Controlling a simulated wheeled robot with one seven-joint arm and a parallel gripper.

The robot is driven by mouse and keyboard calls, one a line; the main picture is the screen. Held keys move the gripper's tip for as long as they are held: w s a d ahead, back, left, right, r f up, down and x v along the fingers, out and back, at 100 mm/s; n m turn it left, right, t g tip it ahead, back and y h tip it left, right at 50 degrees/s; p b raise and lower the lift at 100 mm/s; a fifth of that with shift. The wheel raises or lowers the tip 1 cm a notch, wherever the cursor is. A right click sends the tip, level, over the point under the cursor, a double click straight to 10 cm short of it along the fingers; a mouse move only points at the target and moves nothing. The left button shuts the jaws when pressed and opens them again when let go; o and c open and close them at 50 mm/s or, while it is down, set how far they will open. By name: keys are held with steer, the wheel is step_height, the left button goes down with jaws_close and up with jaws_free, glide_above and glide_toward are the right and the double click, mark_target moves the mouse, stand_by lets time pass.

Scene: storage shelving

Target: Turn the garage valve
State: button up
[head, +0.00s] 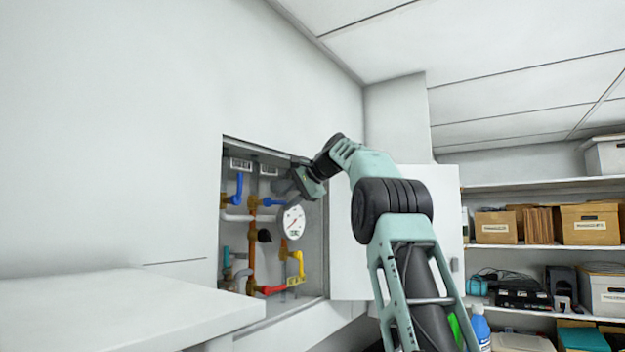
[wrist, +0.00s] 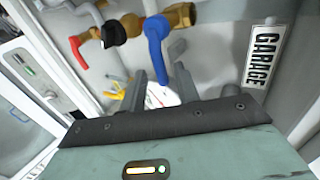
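The garage valve has a blue lever (wrist: 156,45) on a brass body (wrist: 181,15), beside a white label reading GARAGE (wrist: 263,57) in the wrist view. My gripper (wrist: 161,70) is open, with one grey finger on each side of the lever's lower part. I cannot tell whether either finger touches it. In the head view my gripper (head: 288,187) reaches into the wall cabinet (head: 227,143), close to the right-hand blue lever (head: 272,202). My gripper hides part of the cabinet's upper right.
A round gauge (head: 293,222) is just below my gripper. Another blue lever (head: 238,188), a black knob (head: 265,236), a yellow lever (head: 298,263) and a red lever (head: 271,290) crowd the cabinet. The open door (head: 450,215) is at its right. A white counter (head: 120,305) lies at left.

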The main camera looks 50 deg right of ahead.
steer(key=v, duration=1.4)
steer(key=shift+s+r, duration=0.15)
steer(key=shift+s, duration=0.1)
